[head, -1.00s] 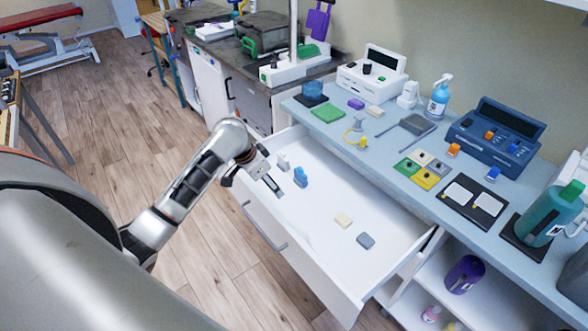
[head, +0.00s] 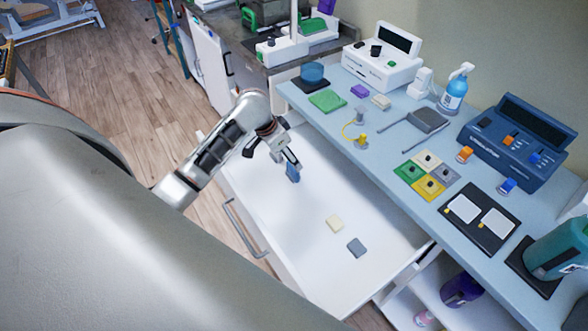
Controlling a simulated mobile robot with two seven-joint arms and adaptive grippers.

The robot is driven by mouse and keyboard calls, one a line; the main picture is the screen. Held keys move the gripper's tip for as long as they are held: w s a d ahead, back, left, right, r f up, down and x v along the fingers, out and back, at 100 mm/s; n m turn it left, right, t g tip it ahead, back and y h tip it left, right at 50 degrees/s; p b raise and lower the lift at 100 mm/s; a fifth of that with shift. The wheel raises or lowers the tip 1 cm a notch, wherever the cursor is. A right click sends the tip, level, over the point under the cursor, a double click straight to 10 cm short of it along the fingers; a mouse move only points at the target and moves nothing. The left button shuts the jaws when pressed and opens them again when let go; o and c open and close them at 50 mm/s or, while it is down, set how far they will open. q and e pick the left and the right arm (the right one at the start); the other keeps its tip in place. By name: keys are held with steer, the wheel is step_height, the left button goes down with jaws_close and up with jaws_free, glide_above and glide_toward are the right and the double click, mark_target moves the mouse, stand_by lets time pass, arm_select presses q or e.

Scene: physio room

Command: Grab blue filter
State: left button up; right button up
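A small blue block (head: 292,173), which looks like the blue filter, is in the open white drawer (head: 300,265), near its far left end. My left gripper (head: 272,154) is over that end of the drawer. Its fingers look spread, with one fingertip over or against the top of the blue block; I cannot tell whether they touch. A cream block (head: 335,223) and a grey block (head: 356,247) lie farther right in the drawer. My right gripper is not in view.
The blue-grey counter (head: 385,150) runs behind the drawer. It holds a white device (head: 381,60), a dark blue device (head: 515,145), coloured pads (head: 430,186) and a spray bottle (head: 453,92). The drawer's middle is clear.

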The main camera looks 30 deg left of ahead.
mark_target(293, 170)
arm_select(q)
steer(key=x, duration=0.5)
steer(key=shift+w+a+f, duration=0.1)
steer(key=shift+a+f, duration=0.1)
steer(key=shift+a, duration=0.15)
steer(key=c, duration=1)
